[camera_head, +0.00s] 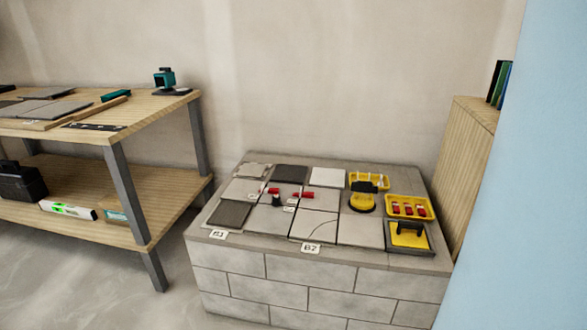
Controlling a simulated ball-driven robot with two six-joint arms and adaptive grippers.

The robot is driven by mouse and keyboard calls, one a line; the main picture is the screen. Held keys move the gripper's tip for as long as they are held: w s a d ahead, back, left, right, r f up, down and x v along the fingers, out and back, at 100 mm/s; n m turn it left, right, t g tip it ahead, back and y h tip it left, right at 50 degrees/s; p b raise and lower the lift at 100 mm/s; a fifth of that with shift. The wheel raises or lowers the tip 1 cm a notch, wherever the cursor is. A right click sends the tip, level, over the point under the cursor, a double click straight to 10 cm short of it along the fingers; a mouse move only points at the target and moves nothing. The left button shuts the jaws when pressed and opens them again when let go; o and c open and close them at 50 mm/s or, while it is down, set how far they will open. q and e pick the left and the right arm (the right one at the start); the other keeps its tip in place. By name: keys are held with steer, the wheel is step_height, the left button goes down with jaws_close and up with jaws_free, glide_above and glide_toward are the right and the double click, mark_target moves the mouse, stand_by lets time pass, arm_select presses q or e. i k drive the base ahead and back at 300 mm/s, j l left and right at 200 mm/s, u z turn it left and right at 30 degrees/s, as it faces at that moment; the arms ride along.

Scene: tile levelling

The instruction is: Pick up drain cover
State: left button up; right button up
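I cannot single out a drain cover for certain. A small dark piece (276,200) sits among the tiles near the middle of the block platform (320,262); it is too small to identify. Light and dark square tiles lie in a grid around it, with a dark grey tile (230,214) at the front left and another dark tile (290,174) at the back. Red pieces (305,194) lie on the tile joints. Neither of my grippers is in view.
Yellow trays (410,207) (369,180), a yellow round tool with a black handle (362,202) and a yellow pad with a black handle (409,236) are at the right. A wooden workbench (150,110) stands left. A light blue surface (530,180) fills the right edge.

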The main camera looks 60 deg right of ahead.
mark_target(405, 234)
steer(key=z, duration=2.7)
